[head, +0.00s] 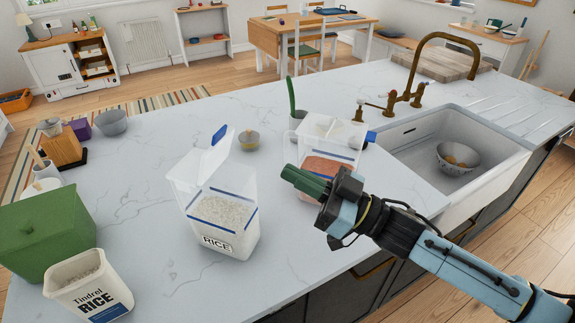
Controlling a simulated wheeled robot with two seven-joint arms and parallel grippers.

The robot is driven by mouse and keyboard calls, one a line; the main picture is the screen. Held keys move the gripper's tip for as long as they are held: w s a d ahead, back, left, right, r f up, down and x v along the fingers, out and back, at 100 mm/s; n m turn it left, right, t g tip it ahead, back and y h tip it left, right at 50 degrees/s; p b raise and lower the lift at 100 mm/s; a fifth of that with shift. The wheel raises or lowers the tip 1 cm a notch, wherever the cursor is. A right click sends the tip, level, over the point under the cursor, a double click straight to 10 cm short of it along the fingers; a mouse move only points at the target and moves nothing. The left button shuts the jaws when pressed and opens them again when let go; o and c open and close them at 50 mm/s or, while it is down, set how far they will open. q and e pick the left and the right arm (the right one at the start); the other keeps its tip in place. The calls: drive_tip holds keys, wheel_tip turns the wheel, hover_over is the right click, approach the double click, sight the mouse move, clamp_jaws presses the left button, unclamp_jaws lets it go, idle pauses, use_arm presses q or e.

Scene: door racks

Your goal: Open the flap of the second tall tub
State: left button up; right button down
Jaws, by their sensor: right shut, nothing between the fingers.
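Two tall clear tubs stand on the white marble counter. The left tub (222,210) is labelled RICE and holds white grains; its blue-tipped flap (217,137) stands raised. The right tub (338,146) holds reddish-brown contents and has a blue tab (371,137) at its top right. My left gripper is out of view.
A sink (456,160) with a bowl (457,157) and a brass tap (410,85) lie to the right. A green bin (45,238) and an open rice container (88,287) stand at left. The counter's front middle is clear.

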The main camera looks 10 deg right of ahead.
sight(222, 132)
drive_tip(key=p+x, duration=0.2)
drive_tip(key=x, duration=0.9)
drive_tip(key=shift+w+a+r, duration=0.2)
drive_tip(key=shift+a, duration=0.1)
drive_tip(key=shift+a+r+p, duration=0.1)
drive_tip(key=shift+r+p, duration=0.1)
drive_tip(key=shift+p, duration=0.3)
drive_tip(key=p+x, duration=0.1)
drive_tip(key=x, duration=0.1)
drive_tip(key=p+x, duration=0.2)
drive_tip(key=shift+r, duration=0.35)
drive_tip(key=shift+f, duration=0.1)
